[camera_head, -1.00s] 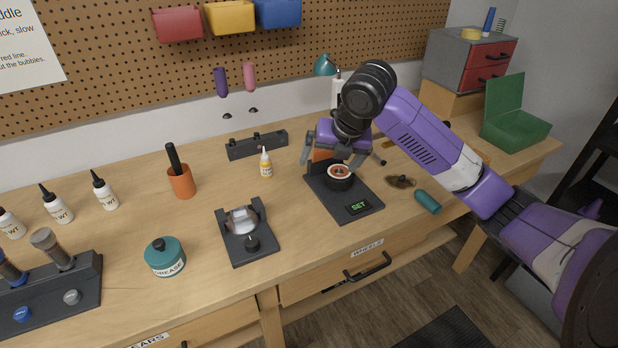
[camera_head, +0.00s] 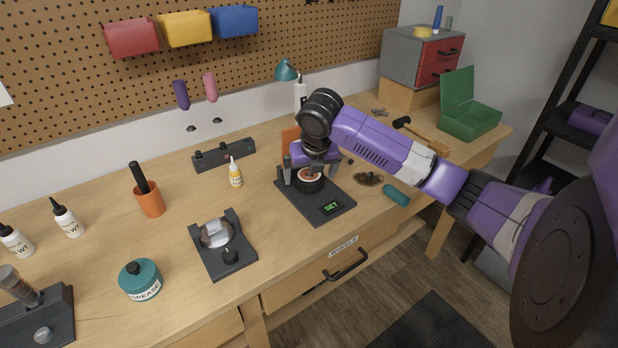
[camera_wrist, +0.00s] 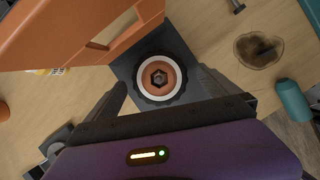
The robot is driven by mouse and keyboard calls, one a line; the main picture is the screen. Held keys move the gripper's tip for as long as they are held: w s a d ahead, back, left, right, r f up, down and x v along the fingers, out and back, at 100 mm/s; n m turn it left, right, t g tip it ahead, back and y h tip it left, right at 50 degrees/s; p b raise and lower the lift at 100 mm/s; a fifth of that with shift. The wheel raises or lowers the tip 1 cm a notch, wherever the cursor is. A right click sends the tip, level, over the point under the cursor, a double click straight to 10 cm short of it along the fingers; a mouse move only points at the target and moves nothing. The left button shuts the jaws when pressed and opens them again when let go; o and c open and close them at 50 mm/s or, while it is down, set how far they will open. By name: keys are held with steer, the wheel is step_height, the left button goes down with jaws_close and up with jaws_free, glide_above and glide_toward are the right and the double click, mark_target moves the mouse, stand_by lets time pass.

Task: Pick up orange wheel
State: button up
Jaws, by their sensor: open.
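The orange wheel (camera_wrist: 160,77) has an orange hub, a white ring and a black tyre. It lies flat on a dark stand with a green "SET" display (camera_head: 331,208), and it also shows in the head view (camera_head: 309,178). My gripper (camera_wrist: 163,95) is open just above it. One finger is at each side of the wheel in the wrist view, with nothing held. In the head view, my gripper (camera_head: 309,180) reaches down over the stand and partly hides the wheel.
An orange upright panel (camera_wrist: 80,35) stands close beside the wheel. A dark cradle (camera_head: 223,250) and a small yellow bottle (camera_head: 235,176) are to the left.

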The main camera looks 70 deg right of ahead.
steer(key=c, duration=1.5)
steer(key=shift+o, duration=0.2)
